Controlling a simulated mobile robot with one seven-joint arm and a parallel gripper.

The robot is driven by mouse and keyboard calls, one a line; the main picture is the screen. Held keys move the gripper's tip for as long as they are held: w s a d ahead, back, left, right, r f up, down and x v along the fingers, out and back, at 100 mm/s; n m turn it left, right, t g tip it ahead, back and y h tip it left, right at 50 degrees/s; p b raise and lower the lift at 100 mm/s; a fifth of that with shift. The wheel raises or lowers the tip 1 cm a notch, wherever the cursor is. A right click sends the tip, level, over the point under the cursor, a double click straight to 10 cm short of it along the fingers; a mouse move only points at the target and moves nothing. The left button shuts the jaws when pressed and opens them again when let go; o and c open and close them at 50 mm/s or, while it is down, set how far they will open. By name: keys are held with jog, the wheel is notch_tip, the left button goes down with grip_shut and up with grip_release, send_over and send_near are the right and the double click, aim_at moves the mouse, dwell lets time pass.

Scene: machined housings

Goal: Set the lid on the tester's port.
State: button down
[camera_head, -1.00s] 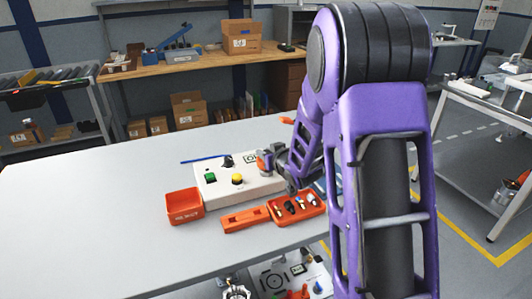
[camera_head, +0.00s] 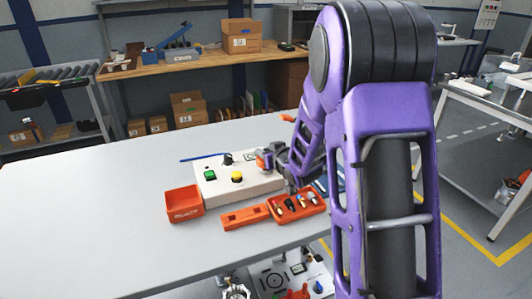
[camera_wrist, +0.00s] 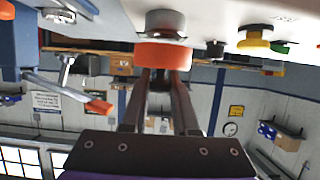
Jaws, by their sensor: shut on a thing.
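The tester (camera_head: 215,190) is a white box on the table, with a green button (camera_head: 210,175), a yellow button (camera_head: 237,177) and a black knob (camera_head: 228,159) on top. My gripper (camera_wrist: 163,82) is shut on the orange lid (camera_wrist: 162,57), which also shows at the tester's right part in the head view (camera_head: 262,160). In the wrist view the picture is upside down, and a grey round part (camera_wrist: 165,22), seemingly the port, is right against or very near the lid. I cannot tell whether they touch. My arm hides the tester's right end.
An orange reject bin (camera_head: 184,212), an orange block (camera_head: 245,217) and an orange tray (camera_head: 314,209) with several small parts stand in front of the tester. A blue clamp with a grey lever (camera_wrist: 62,82) is beside my gripper in the wrist view. The table's left side is clear.

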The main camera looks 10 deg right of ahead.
jog(key=shift+f+b, duration=1.4)
jog(key=shift+b, duration=0.55)
dwell(2.8)
jog(key=c, duration=0.6)
grip_release()
jog(key=o, duration=0.5)
jog(key=shift+r, duration=0.15)
jog(key=shift+r+p, duration=2.8)
jog(key=shift+r, duration=1.05)
jog(key=shift+r, duration=0.1)
